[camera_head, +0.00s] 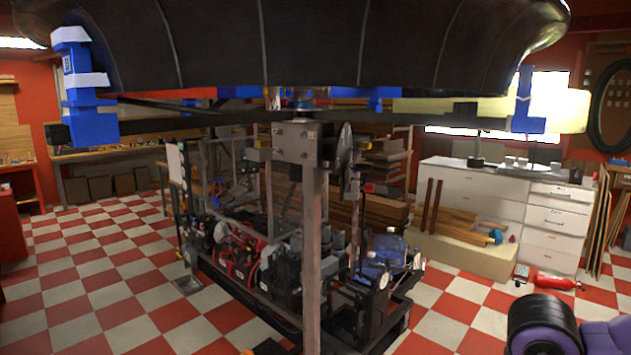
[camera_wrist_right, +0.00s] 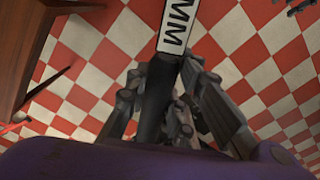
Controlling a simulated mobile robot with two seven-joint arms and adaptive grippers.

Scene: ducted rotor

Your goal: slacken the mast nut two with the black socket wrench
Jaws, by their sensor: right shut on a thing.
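My right gripper (camera_wrist_right: 168,80) is shut on the black socket wrench (camera_wrist_right: 154,105) in the right wrist view. The wrench's dark handle lies between the fingers, and a white end with black "MM" lettering runs out past the top edge, so its socket is out of frame. The right gripper is not in the head view. The ducted rotor (camera_head: 310,45) fills the top of the head view. A grey mast plate (camera_head: 297,142) with small fasteners sits on an upright post under it. I cannot tell which fastener is mast nut two. My left gripper is not in view.
A black cart frame (camera_head: 250,310) loaded with machinery stands below the rotor. Blue brackets (camera_head: 90,85) hang at the duct's rim. White drawers (camera_head: 510,205) stand at the back right, with a red extinguisher (camera_head: 556,281) on the floor.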

